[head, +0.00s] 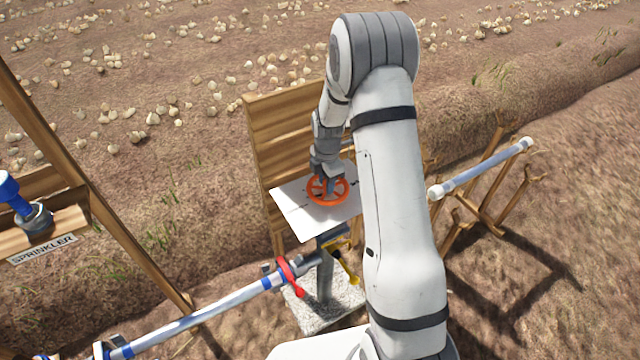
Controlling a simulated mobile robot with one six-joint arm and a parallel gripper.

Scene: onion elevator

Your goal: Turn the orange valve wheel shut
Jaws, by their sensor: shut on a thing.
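The fingers cover part of the wheel's middle and upper rim, so the exact grip point is hard to see. My arm hides what lies to the right of the plate.
A pipe (205,318) with a red lever (290,276) and a yellow lever (345,265) lies below the wheel. A wooden board (290,130) stands behind. A wooden frame with a sprinkler sign (43,249) is left. A white-blue pipe (480,168) rests on wooden stands at right.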

